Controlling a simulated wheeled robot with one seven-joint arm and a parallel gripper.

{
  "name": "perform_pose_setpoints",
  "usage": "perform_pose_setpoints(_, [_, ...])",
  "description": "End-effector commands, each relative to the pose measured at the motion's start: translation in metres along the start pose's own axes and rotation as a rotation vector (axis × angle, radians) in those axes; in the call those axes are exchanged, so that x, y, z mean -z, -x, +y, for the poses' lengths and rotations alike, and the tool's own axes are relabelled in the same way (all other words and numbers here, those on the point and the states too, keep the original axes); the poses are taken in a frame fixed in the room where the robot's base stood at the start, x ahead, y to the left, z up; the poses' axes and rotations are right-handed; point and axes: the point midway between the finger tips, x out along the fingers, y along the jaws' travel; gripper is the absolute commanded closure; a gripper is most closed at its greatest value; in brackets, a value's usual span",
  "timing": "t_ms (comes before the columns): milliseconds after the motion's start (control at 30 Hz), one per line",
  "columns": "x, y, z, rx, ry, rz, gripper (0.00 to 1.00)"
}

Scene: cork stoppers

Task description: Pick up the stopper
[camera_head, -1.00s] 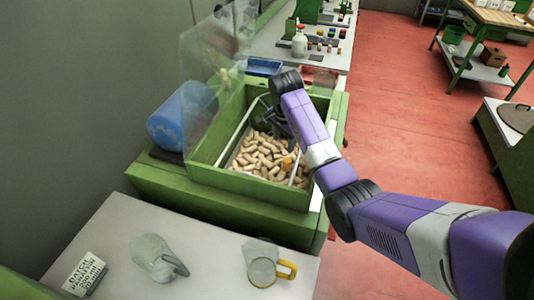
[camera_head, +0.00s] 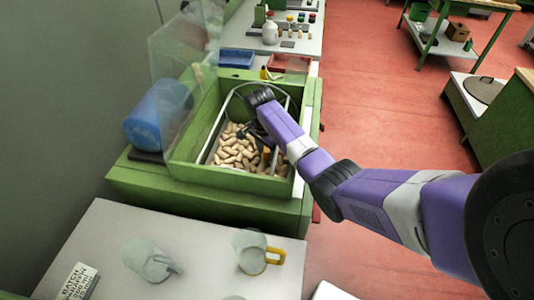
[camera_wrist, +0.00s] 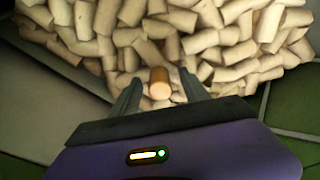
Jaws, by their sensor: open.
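Many pale cork stoppers (camera_head: 230,150) lie heaped in a green bin (camera_head: 190,158). My gripper (camera_wrist: 158,88) is open, pointing down into the bin, with a finger on each side of the orange stopper. I cannot tell whether the fingers touch it. In the head view my wrist hides part of the heap.
A clear panel (camera_head: 180,70) stands along the bin's left side, beside a blue cylinder (camera_head: 155,118). A blue tray (camera_head: 236,58) and a red tray (camera_head: 290,63) lie behind.

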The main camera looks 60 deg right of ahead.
Motion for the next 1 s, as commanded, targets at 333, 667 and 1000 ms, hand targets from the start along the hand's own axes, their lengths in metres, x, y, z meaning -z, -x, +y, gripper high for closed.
perform_pose_setpoints(333, [0.0, 0.0, 0.0, 0.0, 0.0, 0.0, 0.86])
perform_pose_setpoints(667, [0.0, 0.001, 0.0, 0.0, 0.0, 0.0, 1.0])
perform_pose_setpoints(1000, [0.002, 0.017, 0.0, 0.0, 0.001, 0.0, 1.0])
